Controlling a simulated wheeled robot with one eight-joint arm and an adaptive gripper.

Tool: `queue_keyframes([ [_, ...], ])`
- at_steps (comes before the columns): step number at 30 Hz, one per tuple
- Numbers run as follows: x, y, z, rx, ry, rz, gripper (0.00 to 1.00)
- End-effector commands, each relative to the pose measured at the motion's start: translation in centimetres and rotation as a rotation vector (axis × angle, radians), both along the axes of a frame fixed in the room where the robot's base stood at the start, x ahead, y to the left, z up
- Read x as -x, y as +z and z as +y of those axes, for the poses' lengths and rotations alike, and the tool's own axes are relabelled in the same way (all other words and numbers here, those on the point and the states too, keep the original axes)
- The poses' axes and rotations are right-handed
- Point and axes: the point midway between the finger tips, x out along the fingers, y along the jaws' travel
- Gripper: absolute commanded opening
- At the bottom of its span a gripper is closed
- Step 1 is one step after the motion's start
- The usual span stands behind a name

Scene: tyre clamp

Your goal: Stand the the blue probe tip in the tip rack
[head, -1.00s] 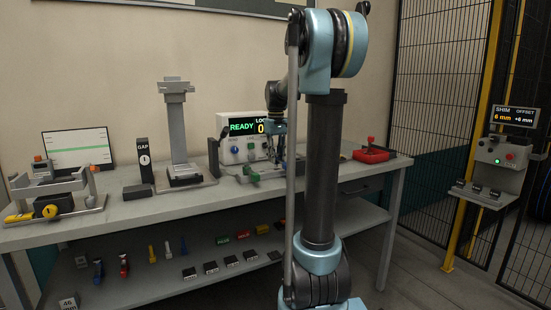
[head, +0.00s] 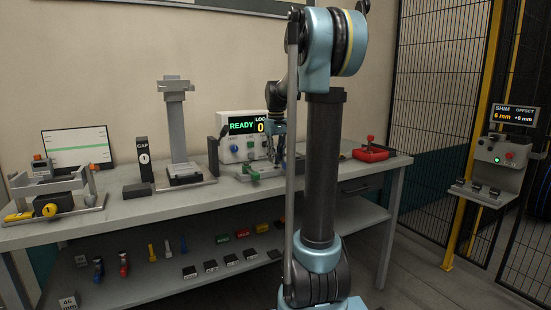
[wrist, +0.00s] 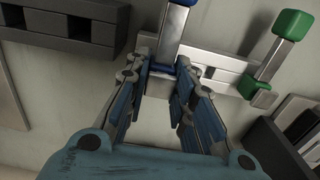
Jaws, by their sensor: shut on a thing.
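My gripper (wrist: 168,75) points down over the bench, and its fingertips are on either side of a blue part (wrist: 183,62), which looks like the blue probe tip. In the head view my gripper (head: 278,150) is low over the bench, in front of the READY box and partly hidden by my arm. A grey shaft with a blue end (wrist: 185,2) rises beside the fingertips; whether it belongs to the held part is unclear. A pale block (wrist: 215,65), perhaps the tip rack, lies just beyond.
The READY box (head: 244,140) stands behind my gripper. A red tray (head: 371,155) is to its right and a grey column stand (head: 176,130) to its left. A dark slotted block (wrist: 75,30) is left of my fingers. Several small coloured parts lie on the lower shelf (head: 130,285).

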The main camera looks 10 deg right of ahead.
Motion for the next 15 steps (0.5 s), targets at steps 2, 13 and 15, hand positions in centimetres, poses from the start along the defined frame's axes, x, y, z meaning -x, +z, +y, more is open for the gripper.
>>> queue_keyframes([
  [2, 0.0, -0.02, 0.0, 0.0, 0.0, 0.0, 0.0],
  [13, -0.01, -0.52, 0.03, 0.0, 0.0, 0.0, 0.0],
  [15, -0.01, -0.63, 0.03, 0.0, 0.0, 0.0, 0.0],
])
